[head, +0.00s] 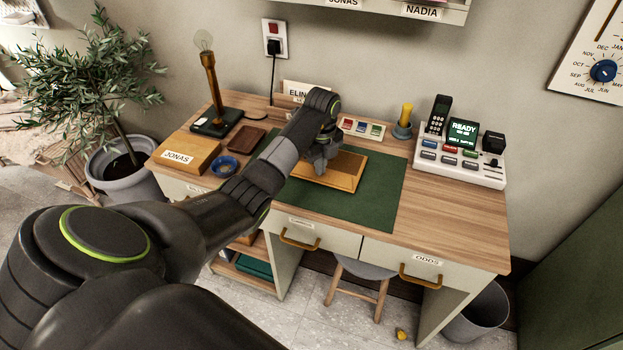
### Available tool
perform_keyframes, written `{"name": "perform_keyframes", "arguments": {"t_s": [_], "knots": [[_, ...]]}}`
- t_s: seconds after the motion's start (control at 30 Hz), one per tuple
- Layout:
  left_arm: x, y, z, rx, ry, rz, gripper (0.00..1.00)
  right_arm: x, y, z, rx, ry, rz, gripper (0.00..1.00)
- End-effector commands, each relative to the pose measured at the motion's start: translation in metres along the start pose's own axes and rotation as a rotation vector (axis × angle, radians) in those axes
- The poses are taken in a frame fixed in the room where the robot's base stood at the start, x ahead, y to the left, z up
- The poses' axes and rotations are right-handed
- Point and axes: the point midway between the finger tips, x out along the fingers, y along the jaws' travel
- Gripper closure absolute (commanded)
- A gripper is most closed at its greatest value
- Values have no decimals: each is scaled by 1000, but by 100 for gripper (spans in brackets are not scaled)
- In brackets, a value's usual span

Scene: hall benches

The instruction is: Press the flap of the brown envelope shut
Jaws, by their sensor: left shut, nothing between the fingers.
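The brown envelope (345,178) lies on the green desk mat (375,205) in the middle of the desk. My left gripper (320,168) is shut and empty, pointing down at the left part of the envelope. Its fingertips are at or just above the envelope; I cannot tell whether they touch it. My left wrist and forearm hide the envelope's left end and part of its back edge. I cannot tell whether the flap lies flat. My right gripper is not in view.
A console with a phone (437,117) and a READY screen stands at the back right. A lamp (213,95), a JONAS box (185,157), a blue dish (224,167) and a brown tray (248,141) stand at left. The mat's right side is clear.

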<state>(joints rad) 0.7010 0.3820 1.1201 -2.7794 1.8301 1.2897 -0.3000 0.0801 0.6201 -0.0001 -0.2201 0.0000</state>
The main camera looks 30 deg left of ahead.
Motion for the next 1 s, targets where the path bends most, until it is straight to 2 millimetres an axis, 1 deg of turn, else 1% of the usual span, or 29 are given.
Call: {"name": "perform_keyframes", "arguments": {"t_s": [0.2,0.33,1.0], "knots": [[0,0,0,0,1,1,100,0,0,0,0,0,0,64],[-5,0,0,0,1,1,100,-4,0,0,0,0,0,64],[-59,0,0,0,0,0,100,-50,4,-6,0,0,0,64]]}}
